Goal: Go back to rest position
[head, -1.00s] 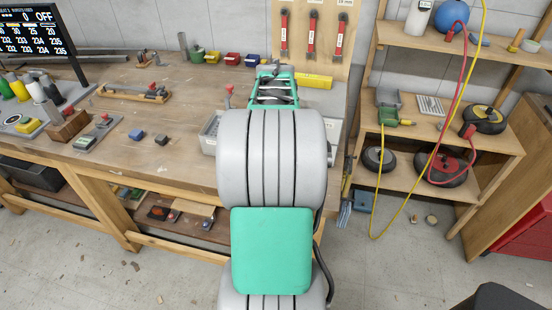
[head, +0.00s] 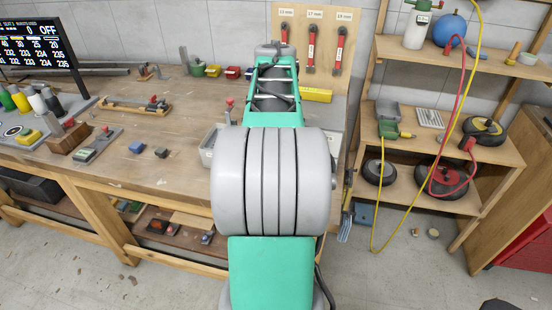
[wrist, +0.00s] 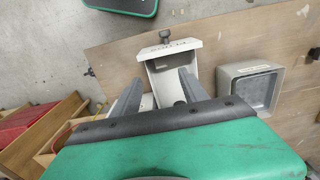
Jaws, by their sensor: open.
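A yellow hose (head: 398,222) and a red hose (head: 447,110) hang at the shelf unit (head: 395,148) on the right. Red wrenches (head: 311,55) hang on a board. A grey-framed box (wrist: 250,88) sits beside the white box. Floor shows between bench and shelves.

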